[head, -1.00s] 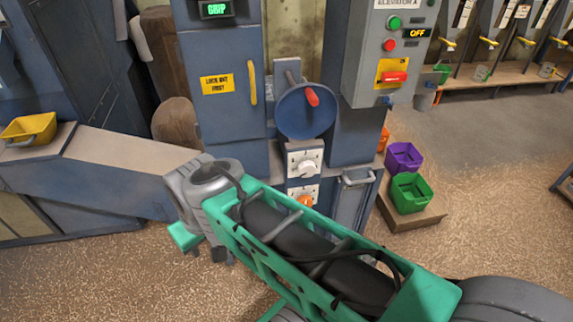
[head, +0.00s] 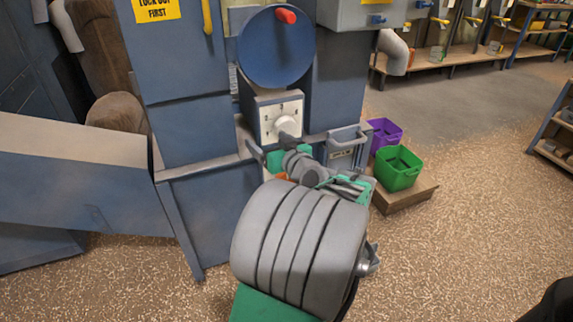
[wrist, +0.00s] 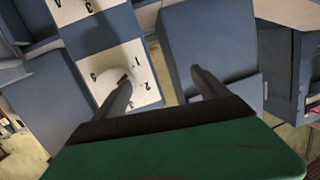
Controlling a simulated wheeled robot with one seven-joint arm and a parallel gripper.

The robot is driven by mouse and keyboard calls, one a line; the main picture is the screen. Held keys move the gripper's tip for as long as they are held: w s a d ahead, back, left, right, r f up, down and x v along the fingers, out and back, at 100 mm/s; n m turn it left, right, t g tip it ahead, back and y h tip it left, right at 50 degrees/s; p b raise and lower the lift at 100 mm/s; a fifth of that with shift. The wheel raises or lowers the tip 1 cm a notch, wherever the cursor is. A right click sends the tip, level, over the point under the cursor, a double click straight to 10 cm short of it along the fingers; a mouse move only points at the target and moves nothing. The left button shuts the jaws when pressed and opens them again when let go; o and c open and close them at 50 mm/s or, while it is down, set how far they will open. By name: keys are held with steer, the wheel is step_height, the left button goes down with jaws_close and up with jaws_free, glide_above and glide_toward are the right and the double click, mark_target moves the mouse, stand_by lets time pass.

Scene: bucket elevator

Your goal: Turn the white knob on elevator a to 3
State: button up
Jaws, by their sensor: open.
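The white knob (head: 287,125) sits on a white numbered dial plate (head: 268,122) on the blue machine, under the big blue disc. In the wrist view the knob (wrist: 108,84) is at the left, with numbers around it. My gripper (wrist: 161,76) is open, and nothing shows between its two dark fingers. The left finger overlaps the knob's right side in that view; the right finger is off the plate, before a blue panel. I cannot tell whether the finger touches the knob. The number the knob points to is unclear. In the head view my wrist partly hides the area below the knob.
A blue disc with a red handle (head: 287,15) is just above the dial. A small grey bin (head: 345,150) hangs to the right. Purple (head: 384,133) and green (head: 398,167) buckets stand on a low platform. An orange part (head: 282,176) shows below the dial. Open floor lies right.

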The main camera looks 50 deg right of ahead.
mark_target(288, 131)
steer(key=s+d+f+m+h+b, duration=0.1)
steer(key=s+d+m+h+b, duration=0.15)
steer(key=s+d, duration=0.3)
steer(key=shift+n+h, duration=0.35)
steer(key=x, duration=0.7)
steer(key=shift+w+r, duration=0.15)
steer(key=shift+w, duration=0.1)
steer(key=shift+c, duration=0.3)
steer(key=c, duration=1.3)
